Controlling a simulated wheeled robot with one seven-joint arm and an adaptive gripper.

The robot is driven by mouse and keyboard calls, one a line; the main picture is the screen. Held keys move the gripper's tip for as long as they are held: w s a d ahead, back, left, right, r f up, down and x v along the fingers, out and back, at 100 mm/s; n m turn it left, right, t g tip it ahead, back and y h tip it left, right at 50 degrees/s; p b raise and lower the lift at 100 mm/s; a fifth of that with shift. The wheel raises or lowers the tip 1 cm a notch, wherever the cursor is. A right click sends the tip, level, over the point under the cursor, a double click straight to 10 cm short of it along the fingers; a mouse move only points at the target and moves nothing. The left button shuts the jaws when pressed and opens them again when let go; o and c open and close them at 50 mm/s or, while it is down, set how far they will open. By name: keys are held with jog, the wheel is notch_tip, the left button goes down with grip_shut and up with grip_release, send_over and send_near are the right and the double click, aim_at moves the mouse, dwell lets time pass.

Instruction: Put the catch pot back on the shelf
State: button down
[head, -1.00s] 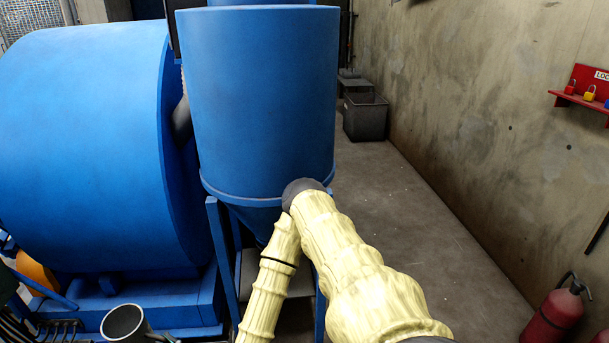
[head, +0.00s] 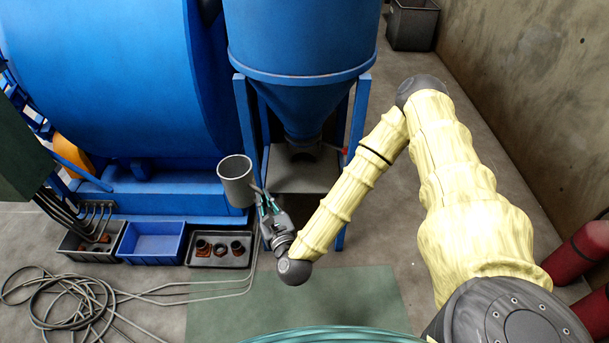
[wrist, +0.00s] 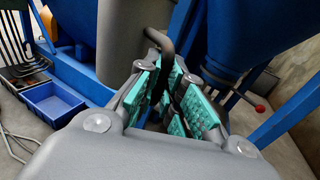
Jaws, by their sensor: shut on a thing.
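The catch pot (head: 237,182) is a grey, open-topped cylinder, roughly upright, to the left of the blue hopper's legs in the head view. In the wrist view its grey wall (wrist: 128,40) fills the upper middle. My gripper (head: 268,205) is shut on the pot's handle, and its green pads (wrist: 172,95) close around the dark handle in the wrist view. The pot is held clear of the floor. A grey shelf plate (head: 300,177) lies between the hopper's blue legs, below the cone outlet and right of the pot. The pot's underside is hidden.
The blue hopper (head: 300,50) stands above the plate; its front legs (head: 247,130) are close to my gripper. A red-knobbed lever (wrist: 259,109) shows near the outlet. A blue bin (head: 150,242), a tray of parts (head: 218,260) and loose hoses lie on the floor at left.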

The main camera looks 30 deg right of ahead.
jog(key=w+d+f+m+g+h+b, duration=0.25)
jog(key=d+f+h+b, duration=0.25)
jog(key=d+f+b, duration=0.8)
jog(key=w+d+f+m+g+h+b, duration=0.1)
jog(key=w+d+f+m+h+b, duration=0.4)
jog(key=b, duration=1.3)
jog(key=shift+n+y, duration=0.35)
jog(key=shift+y, duration=0.05)
jog(key=b+x, duration=0.1)
jog(key=x, duration=0.3)
jog(key=f+b+x, duration=0.1)
jog(key=b+x, duration=0.1)
jog(key=x, duration=0.2)
jog(key=b+x, duration=0.1)
jog(key=x, duration=0.3)
jog(key=shift+d+f, duration=0.15)
jog(key=shift+d, duration=0.4)
jog(key=b+x, duration=0.2)
jog(key=x, duration=0.1)
jog(key=shift+w+d+f, duration=0.1)
jog(key=shift+w+d, duration=0.05)
jog(key=shift+w, duration=0.1)
jog(key=shift+s+f+b, duration=0.15)
jog(key=shift+f+b, duration=0.25)
jog(key=shift+f, duration=0.3)
jog(key=c, duration=1.5)
grip_release()
jog(key=shift+c, duration=0.2)
